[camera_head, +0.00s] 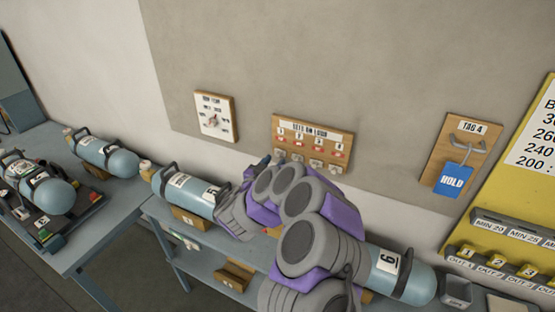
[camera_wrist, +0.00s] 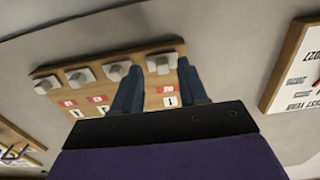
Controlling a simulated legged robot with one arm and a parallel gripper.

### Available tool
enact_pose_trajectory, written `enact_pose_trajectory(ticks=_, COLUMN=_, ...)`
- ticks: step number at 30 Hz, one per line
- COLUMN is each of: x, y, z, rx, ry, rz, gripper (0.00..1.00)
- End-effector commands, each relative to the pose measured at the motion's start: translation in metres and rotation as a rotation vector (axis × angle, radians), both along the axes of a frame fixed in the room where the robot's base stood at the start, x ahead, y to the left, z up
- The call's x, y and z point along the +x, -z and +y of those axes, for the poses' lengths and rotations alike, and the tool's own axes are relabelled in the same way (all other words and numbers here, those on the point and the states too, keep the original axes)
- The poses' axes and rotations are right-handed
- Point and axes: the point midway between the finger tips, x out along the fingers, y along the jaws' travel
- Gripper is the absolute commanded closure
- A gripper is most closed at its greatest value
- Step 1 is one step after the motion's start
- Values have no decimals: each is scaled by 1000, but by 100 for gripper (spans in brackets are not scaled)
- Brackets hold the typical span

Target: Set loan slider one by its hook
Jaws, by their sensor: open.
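The wooden "SETS ON LOAN" board (camera_head: 330,148) hangs on the wall, with numbered columns, red marks and a row of grey slider knobs along its lower part. It appears upside down in the wrist view (camera_wrist: 50,86). Slider one (camera_wrist: 162,63) is the grey knob at the row's right end there. My gripper (camera_wrist: 159,72) is open, one dark blue finger to each side of slider one's column. Contact with the knob cannot be told. In the head view my gripper (camera_head: 265,160) is at the board's lower left, partly hidden by my arm.
A dial board (camera_head: 215,116) hangs left of the loan board. A tag board (camera_head: 470,130) with a blue HOLD tag (camera_head: 453,180) hangs to the right. Blue cylinders (camera_head: 185,190) lie on the bench below. A yellow panel (camera_head: 500,200) stands at far right.

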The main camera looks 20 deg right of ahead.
Motion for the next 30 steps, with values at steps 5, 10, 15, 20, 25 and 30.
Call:
enact_pose_trajectory(ticks=5, x=13, y=0, z=-17, rx=0, ry=0, rz=-1, gripper=57)
enact_pose_trajectory(ticks=10, x=19, y=0, z=-27, rx=2, ry=0, rz=-2, gripper=57)
enact_pose_trajectory(ticks=15, x=20, y=0, z=-29, rx=3, ry=-1, rz=-3, gripper=57)
enact_pose_trajectory(ticks=20, x=20, y=0, z=-27, rx=3, ry=-1, rz=-2, gripper=60)
enact_pose_trajectory(ticks=25, x=20, y=0, z=-26, rx=1, ry=-2, rz=-2, gripper=77)
enact_pose_trajectory(ticks=30, x=20, y=0, z=-26, rx=2, ry=-2, rz=-1, gripper=93)
